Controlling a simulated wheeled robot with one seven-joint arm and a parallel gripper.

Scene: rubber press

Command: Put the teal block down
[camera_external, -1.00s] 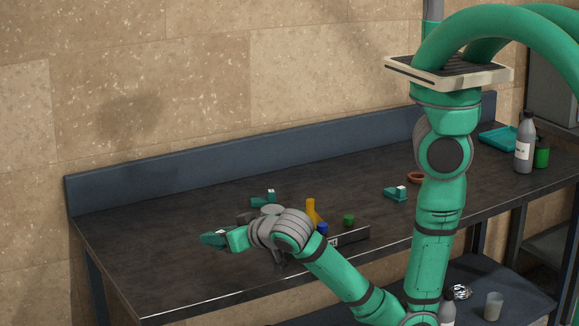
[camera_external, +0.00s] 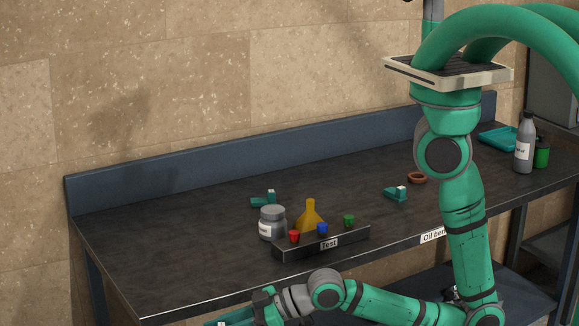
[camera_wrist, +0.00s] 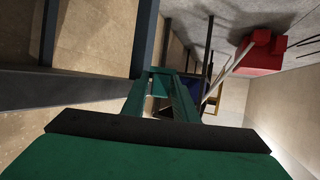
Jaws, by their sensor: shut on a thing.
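My gripper (camera_external: 236,322) is at the bottom edge of the external view, in front of the workbench and low beside its front edge, partly cut off by the frame. In the wrist view, my gripper (camera_wrist: 163,92) points away from the camera, its two green fingers close together. It is shut on the teal block (camera_wrist: 159,82), of which only a small part shows between the fingers. Two similar small teal pieces with white tops lie on the bench, one at the back left (camera_external: 262,199) and one further right (camera_external: 395,194).
The dark workbench (camera_external: 160,245) has wide free room at left. A black "Test" rack (camera_external: 345,240) with red, blue and green caps, a grey-lidded jar (camera_external: 271,223) and a yellow flask (camera_external: 310,217) stand near its middle. A brown ring (camera_external: 417,177) lies further right.

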